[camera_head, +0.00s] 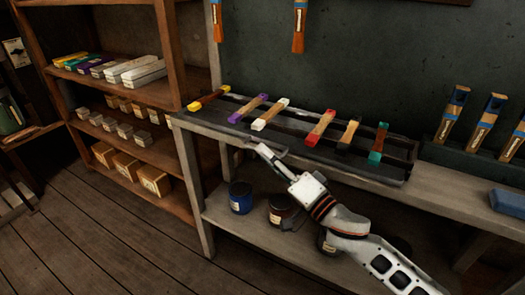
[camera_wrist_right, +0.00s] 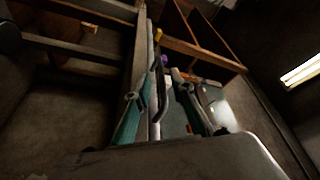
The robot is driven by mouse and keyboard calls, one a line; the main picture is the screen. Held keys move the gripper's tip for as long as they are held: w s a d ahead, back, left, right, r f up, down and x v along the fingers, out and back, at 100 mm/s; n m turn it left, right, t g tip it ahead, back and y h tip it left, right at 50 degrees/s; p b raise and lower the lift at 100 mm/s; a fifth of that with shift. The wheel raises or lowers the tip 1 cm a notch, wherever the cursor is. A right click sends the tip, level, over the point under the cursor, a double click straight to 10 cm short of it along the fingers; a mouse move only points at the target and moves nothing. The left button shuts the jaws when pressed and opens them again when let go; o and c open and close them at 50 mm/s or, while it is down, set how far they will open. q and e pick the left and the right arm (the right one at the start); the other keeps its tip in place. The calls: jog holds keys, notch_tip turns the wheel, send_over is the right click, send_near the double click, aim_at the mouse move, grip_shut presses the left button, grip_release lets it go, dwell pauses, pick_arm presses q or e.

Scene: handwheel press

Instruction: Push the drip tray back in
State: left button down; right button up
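A long dark tray (camera_head: 235,127), which I take to be the drip tray, lies on the bench under a row of colour-ended sticks (camera_head: 268,114). I cannot tell how far it stands out. My right gripper (camera_head: 260,148) is at the tray's front side, near the bench's front edge, and partly blends with it. In the right wrist view, the two teal-padded fingers of my right gripper (camera_wrist_right: 158,110) are apart. A narrow pale and dark edge (camera_wrist_right: 155,70) runs between them; I cannot tell whether they touch it. My left gripper is not in view.
The grey bench (camera_head: 450,190) carries brushes (camera_head: 490,120) and a blue block (camera_head: 508,203) at right. Cans, one of them blue (camera_head: 240,197), stand on its lower shelf. A wooden shelf unit (camera_head: 160,120) with boxes stands at left. The floor (camera_head: 90,235) in front is clear.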

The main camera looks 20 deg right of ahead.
jog(key=shift+v, duration=2.75)
